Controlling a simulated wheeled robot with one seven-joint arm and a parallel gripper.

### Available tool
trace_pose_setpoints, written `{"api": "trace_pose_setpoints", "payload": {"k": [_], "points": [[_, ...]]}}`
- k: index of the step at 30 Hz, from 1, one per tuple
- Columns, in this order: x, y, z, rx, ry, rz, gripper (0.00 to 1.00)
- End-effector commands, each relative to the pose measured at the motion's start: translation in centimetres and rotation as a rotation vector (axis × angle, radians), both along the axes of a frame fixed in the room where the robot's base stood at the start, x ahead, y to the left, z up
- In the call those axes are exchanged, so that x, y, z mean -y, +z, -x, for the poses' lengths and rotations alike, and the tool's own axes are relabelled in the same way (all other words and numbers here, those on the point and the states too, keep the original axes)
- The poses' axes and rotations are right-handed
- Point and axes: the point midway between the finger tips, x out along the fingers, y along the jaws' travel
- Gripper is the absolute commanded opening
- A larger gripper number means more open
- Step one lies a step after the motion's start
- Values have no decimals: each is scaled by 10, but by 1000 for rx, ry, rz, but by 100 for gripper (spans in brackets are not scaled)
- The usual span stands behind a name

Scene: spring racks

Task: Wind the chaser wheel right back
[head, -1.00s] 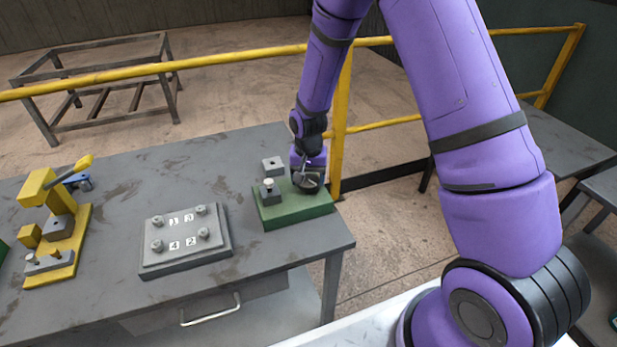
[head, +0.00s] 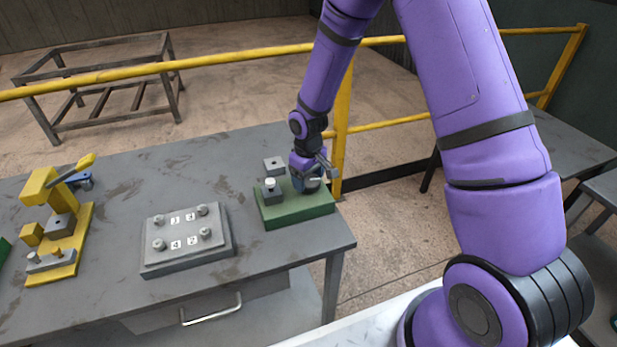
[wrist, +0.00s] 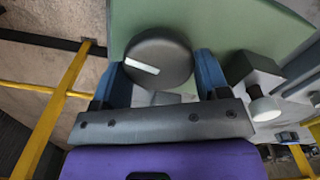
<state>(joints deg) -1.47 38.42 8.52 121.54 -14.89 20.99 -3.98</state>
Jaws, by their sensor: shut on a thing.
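The chaser wheel (wrist: 158,62) is a dark grey round knob with a white line on its face. It sits on a green base block (head: 295,212) at the right end of the bench. My gripper (wrist: 160,68) is shut on the wheel, with one blue finger on each side of its rim in the wrist view. The white line slants down to the right there. In the head view my gripper (head: 307,178) hides much of the wheel. A small grey block with a pale round button (wrist: 264,106) stands on the green base beside the wheel.
A grey plate (head: 187,243) with several knobs and number labels lies mid-bench. A yellow lever fixture (head: 62,235) stands at the left. A small grey block (head: 274,166) sits behind the green base. A yellow rail (head: 343,135) runs close behind my wrist.

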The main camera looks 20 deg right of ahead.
Motion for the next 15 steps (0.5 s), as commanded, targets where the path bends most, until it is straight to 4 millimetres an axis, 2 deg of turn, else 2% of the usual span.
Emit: {"api": "trace_pose_setpoints", "payload": {"k": [6, 15], "points": [[0, 0, 0, 1, 89, 0, 45], [-1, 0, 0, 1, 131, 0, 45]]}}
